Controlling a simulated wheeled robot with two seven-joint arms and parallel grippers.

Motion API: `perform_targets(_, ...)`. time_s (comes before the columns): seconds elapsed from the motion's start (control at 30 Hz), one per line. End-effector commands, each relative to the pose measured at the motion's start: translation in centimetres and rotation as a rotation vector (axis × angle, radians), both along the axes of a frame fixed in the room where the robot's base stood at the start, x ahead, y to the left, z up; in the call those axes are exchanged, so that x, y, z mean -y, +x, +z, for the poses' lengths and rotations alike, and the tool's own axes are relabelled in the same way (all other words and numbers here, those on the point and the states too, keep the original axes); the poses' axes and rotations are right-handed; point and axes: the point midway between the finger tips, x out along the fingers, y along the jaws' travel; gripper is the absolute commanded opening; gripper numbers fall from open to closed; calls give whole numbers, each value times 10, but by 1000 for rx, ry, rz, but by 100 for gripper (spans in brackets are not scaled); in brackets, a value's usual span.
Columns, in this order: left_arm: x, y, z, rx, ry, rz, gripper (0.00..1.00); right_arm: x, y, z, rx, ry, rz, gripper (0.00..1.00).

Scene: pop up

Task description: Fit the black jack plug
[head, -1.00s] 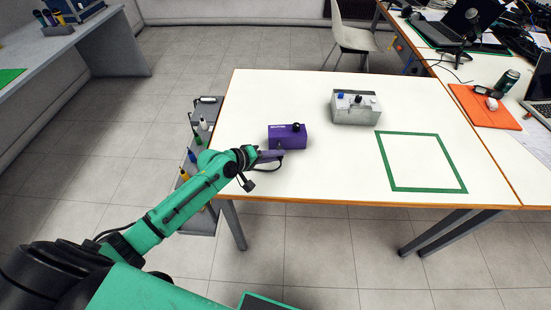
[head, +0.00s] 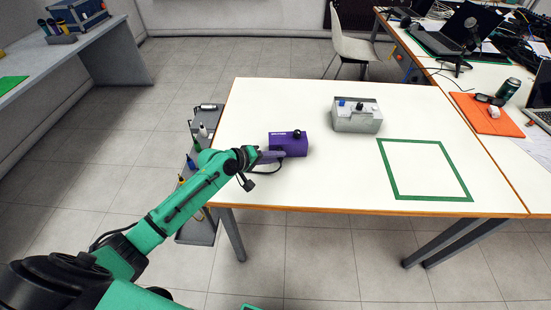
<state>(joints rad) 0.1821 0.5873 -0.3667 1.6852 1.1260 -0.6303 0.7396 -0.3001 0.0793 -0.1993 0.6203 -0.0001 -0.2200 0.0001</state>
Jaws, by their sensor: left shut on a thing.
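A purple box (head: 290,146) with a black knob on top stands on the white table, left of the middle. My left gripper (head: 278,155) is at the front left of this box, its tip overlapping the box's lower front face. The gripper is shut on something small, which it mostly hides. A thin dark cable (head: 277,170) loops below the fingers, in keeping with the black jack plug. I cannot tell whether the plug touches the box or sits in a socket. My right gripper is out of view.
A grey box (head: 357,118) with blue and black parts on top stands farther back. A green tape square (head: 397,190) marks bare table at the right. A grey rack (head: 199,232) with bottles stands at the table's left edge. An orange mat (head: 487,116) lies on the neighbouring table.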

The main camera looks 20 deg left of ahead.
Motion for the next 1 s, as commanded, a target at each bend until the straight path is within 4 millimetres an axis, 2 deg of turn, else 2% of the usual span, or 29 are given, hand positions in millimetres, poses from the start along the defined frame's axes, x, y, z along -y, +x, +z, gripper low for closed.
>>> perform_targets(0.13, 0, 0, 0, 0, 0, 1, 0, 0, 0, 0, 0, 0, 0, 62)
perform_targets(0.17, 0, 0, 0, 1, -1, 1, 35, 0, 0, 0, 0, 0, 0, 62)
perform_targets(0.2, 0, 0, 0, 1, -1, 1, 50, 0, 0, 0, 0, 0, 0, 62)
perform_targets(0.23, 0, 0, 0, 1, -1, 1, 58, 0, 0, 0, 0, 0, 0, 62)
perform_targets(0.53, 0, 0, 0, 0, 0, 1, 58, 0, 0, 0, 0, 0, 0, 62)
perform_targets(0.67, -7, -7, 4, 1, 2, 2, 58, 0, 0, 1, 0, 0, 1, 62)
perform_targets(0.77, -17, -20, 13, 0, 3, 0, 58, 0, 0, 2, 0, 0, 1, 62)
perform_targets(1.0, -57, -68, 42, -4, 5, -1, 58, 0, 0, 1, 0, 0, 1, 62)
